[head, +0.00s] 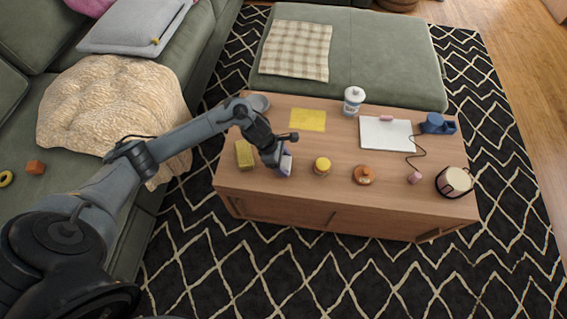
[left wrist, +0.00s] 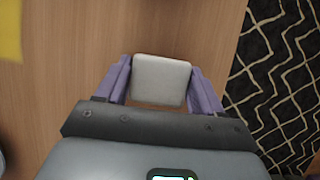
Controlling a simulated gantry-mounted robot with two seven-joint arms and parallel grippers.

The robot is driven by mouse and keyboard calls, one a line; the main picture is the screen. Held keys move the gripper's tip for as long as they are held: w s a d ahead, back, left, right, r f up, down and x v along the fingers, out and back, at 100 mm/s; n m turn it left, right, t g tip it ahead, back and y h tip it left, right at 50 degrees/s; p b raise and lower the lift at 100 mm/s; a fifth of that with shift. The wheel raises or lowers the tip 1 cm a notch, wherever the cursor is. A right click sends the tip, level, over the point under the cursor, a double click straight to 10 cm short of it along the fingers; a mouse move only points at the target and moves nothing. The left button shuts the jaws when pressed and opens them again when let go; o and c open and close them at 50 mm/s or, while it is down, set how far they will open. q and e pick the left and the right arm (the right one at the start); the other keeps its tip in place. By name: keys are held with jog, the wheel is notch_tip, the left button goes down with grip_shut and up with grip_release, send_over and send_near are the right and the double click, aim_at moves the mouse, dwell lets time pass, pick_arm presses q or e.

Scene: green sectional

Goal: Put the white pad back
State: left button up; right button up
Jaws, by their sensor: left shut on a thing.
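The white pad (left wrist: 161,80) is a small rounded off-white block in the left wrist view, between the two purple fingers of my left gripper (left wrist: 163,84). The gripper is shut on it. In the head view my left gripper (head: 285,165) points down at the left front part of the wooden table (head: 330,190). I cannot tell whether the pad touches the tabletop. My right gripper is not in view.
A yellow block (head: 244,154) lies left of the gripper, and a yellow-lidded jar (head: 322,166) stands right of it. A yellow sheet (head: 308,120), a white board (head: 386,133), a white lidded cup (head: 353,100) and a brown round item (head: 364,175) are also on the table.

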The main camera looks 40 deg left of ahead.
pick_arm(q)
jog(key=shift+a+f, duration=0.1)
jog(key=shift+w+f, duration=0.1)
jog(key=shift+f, duration=0.05)
jog(key=o, duration=0.9)
jog(key=shift+o, duration=0.2)
